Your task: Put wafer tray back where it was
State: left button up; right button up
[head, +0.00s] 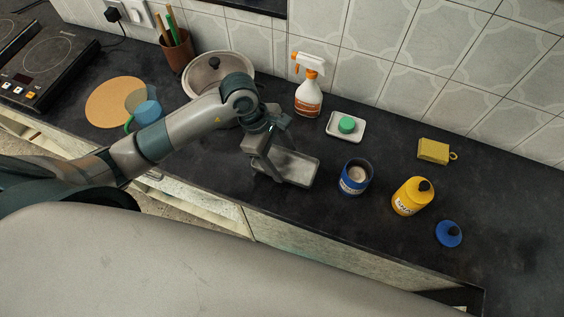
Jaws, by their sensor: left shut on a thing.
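The wafer tray (298,169) is a shallow grey rectangular tray with a low rim, in the middle of the head view over the dark counter. My left gripper (262,162) reaches it from the left and is shut on its left end. The fingers hide that end of the tray. The tray looks empty and roughly level. I cannot tell whether it touches the counter or is held just above it. My right gripper is not in view.
The counter's front edge is close.

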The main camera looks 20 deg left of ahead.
aim_at(283, 166)
pick_arm(q)
notch_tip(283, 166, down, 3)
jog(key=shift+r+p, duration=0.1)
jog(key=shift+p, duration=0.4)
jog(key=shift+f, duration=0.3)
jog(key=shift+f, duration=0.2)
jog(key=o, duration=1.2)
jog(key=shift+r, duration=0.1)
jog(key=shift+c, duration=0.2)
jog(key=shift+o, duration=0.3)
jog(key=shift+r, duration=0.2)
